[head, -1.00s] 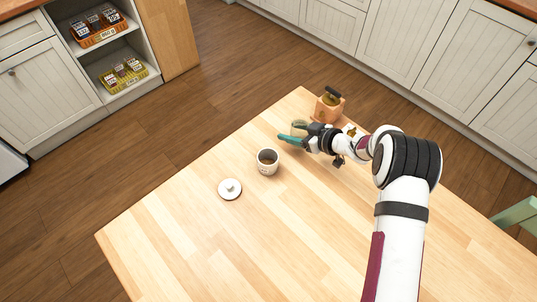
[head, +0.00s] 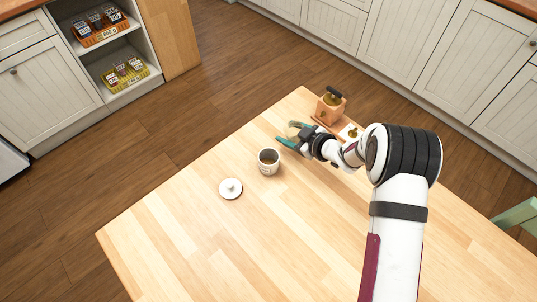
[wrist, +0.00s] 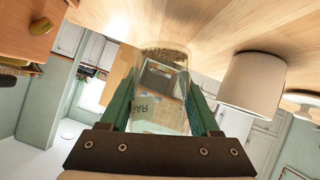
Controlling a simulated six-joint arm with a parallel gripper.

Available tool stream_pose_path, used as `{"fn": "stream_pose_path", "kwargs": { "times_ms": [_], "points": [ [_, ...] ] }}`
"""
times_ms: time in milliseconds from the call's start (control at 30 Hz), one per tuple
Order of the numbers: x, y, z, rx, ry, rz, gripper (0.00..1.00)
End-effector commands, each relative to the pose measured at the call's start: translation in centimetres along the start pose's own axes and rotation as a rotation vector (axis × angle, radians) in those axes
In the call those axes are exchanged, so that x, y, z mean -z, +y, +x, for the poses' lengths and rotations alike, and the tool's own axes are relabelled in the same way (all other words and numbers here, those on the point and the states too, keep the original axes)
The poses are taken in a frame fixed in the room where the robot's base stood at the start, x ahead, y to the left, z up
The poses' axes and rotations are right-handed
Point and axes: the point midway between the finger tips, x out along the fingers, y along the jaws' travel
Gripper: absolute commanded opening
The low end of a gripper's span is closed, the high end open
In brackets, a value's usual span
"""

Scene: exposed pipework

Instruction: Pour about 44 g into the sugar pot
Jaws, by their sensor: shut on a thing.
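My gripper (wrist: 165,110), with green fingers, is shut on a clear glass jar (wrist: 160,85). Brown grains (wrist: 165,55) lie at the jar's end nearest the tabletop in the wrist view, which is upside down. A printed label shows on the jar, not clearly readable. In the head view my gripper (head: 288,134) is above the table, just beyond and right of a white pot (head: 268,168), apart from it. The pot stands upright and open; its contents are unclear. It also shows in the wrist view (wrist: 253,85). Its round white lid (head: 230,189) lies beside it.
A wooden grinder (head: 330,108) with a dark handle stands at the table's far corner, close behind my gripper. A wooden board with a small white item (head: 350,131) is near my wrist. The tabletop's front left is clear.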

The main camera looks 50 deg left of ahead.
Motion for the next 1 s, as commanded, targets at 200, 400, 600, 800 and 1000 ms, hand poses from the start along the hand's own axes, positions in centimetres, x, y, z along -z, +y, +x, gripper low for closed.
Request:
{"fn": "stream_pose_path", "kwargs": {
  "times_ms": [200,400,600,800,1000],
  "points": [
    [0.9,-0.4,-0.4,-0.052,-0.012,-0.093,0.0],
    [2.3,-0.6,-1.1,-0.1,-0.027,-0.178,0.0],
    [2.9,-1.1,-1.4,-0.149,-0.042,-0.264,0.0],
    [3.5,-1.4,-1.7,-0.198,-0.055,-0.351,0.0],
    [4.0,-1.3,-1.9,-0.247,-0.069,-0.438,0.0]
  ]
}}
